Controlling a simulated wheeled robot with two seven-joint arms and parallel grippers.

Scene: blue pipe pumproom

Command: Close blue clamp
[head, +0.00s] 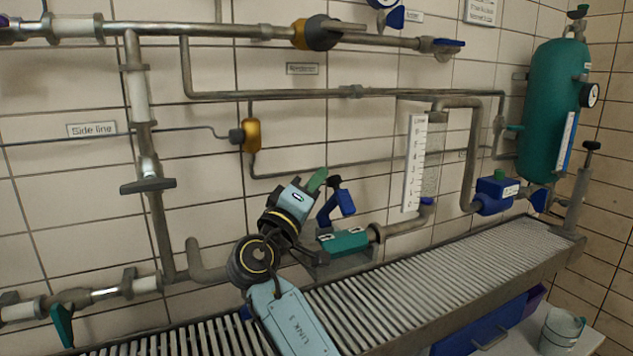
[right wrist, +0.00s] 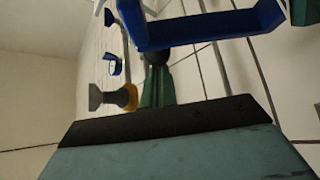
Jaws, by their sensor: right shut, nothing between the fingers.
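The blue clamp (head: 338,205) stands above a teal block at the end of a pipe in the head view, with its blue arm raised and tilted and a dark knob on top. In the right wrist view a large blue bar (right wrist: 210,30), likely part of this clamp, crosses the top of the picture close to the camera. My right gripper (head: 318,179) is shut and empty just left of the clamp's upper part; its green fingers also show in the right wrist view (right wrist: 156,86). I cannot tell whether the fingers touch the clamp. My left gripper is out of view.
The teal block (head: 343,242) sits at the back edge of a slatted grey bench (head: 440,285). A white scale (head: 414,165) and a blue valve box (head: 494,194) are to the right. Pipes run along the tiled wall, with a yellow fitting (head: 252,135) behind the arm.

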